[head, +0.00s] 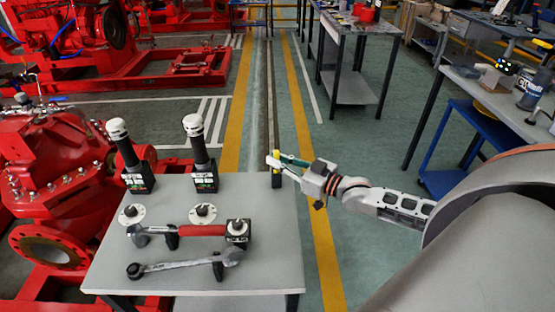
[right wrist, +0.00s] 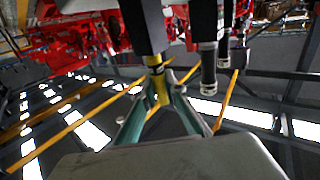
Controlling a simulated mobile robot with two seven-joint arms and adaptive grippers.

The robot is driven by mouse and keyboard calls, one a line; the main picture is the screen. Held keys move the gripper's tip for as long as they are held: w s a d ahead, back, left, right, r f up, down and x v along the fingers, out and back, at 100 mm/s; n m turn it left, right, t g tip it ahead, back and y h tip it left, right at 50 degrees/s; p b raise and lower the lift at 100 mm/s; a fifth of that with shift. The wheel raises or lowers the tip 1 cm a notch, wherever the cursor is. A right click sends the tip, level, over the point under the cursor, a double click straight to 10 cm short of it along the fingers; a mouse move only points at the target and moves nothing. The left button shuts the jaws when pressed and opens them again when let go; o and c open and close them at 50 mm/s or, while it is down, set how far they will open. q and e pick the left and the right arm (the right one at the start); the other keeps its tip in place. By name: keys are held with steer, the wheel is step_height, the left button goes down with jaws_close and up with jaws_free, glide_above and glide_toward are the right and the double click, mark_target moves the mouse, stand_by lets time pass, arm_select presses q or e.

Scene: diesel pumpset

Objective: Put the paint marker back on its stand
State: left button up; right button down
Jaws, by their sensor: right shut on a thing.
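My right gripper (head: 280,166) comes in from the right and is shut on a slim yellow-and-black thing, which I take as the paint marker (head: 276,180). It is held roughly upright at the far right corner of the grey table. In the right wrist view the yellow part of the marker (right wrist: 157,88) shows between the two green-grey fingers. Two dark posts with white caps, a left one (head: 122,145) and a right one (head: 199,148), stand in black bases on the table. I cannot tell which thing is the marker's stand. My left gripper is not in view.
On the grey table (head: 265,262) lie a red-handled wrench (head: 200,230) and a plain wrench (head: 185,265) on dark supports. Two white discs (head: 131,214) (head: 203,214) lie behind them. A red pump (head: 45,165) stands at the left. The table's right side is clear.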

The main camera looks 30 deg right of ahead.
steer(key=shift+f, duration=0.35)
steer(key=c, duration=2)
jaws_free()
steer(key=shift+s, duration=0.1)
steer(key=v, duration=1.2)
